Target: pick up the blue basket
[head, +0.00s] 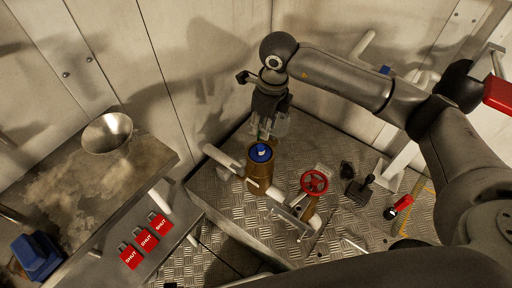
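My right gripper (270,132) points down just above the cylinder, close to the blue piece. Its fingers look spread, with nothing seen between them. Whether they touch the blue piece is hard to tell. My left gripper is not in view.
A red handwheel (314,182) and pipes stand right of the cylinder. A worn bench (105,185) at the left holds a metal bowl (108,133) and a blue object (37,256). Red SHUT tags (146,240) hang below. A red-and-black tool (398,207) lies at the right. Walls close in behind.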

